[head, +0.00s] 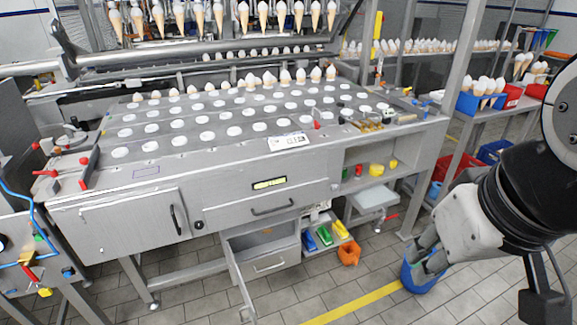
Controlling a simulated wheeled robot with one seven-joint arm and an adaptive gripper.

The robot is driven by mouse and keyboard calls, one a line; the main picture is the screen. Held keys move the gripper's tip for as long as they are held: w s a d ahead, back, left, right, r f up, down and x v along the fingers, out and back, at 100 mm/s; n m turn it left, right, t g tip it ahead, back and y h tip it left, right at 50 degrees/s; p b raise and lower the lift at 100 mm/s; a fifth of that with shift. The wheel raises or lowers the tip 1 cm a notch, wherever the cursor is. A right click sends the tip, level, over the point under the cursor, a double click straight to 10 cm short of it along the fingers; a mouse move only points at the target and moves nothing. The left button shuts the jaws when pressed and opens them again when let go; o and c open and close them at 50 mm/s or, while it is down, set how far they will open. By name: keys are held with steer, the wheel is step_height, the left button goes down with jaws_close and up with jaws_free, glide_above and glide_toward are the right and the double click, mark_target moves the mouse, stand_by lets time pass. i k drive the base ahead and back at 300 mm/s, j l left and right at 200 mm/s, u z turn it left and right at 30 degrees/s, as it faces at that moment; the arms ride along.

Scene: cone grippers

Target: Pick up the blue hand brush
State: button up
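A small blue item (309,241) lies on the low shelf under the machine, left of a green item (325,235) and a yellow one (341,229). It may be the blue hand brush, but it is too small to make out bristles or a handle. My gripper (423,258) is at the lower right, well to the right of that shelf. Its fingers look apart, with nothing seen between them. They overlap a blue bucket (427,284) in the picture; I cannot tell whether they touch it.
An orange container (348,253) stands on the floor by the low shelf. An open cabinet door (239,279) juts out left of it. A grey machine (130,190) with cones fills the left and middle. Tiled floor with a yellow line (352,304) is free in front.

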mark_target(308, 239)
steer(key=i+l+u, duration=0.1)
steer(key=l, duration=0.25)
steer(key=i, duration=1.4)
steer(key=z, duration=1.5)
steer(key=u, duration=0.9)
steer(key=k+l+u, duration=0.15)
steer(key=k, duration=0.4)
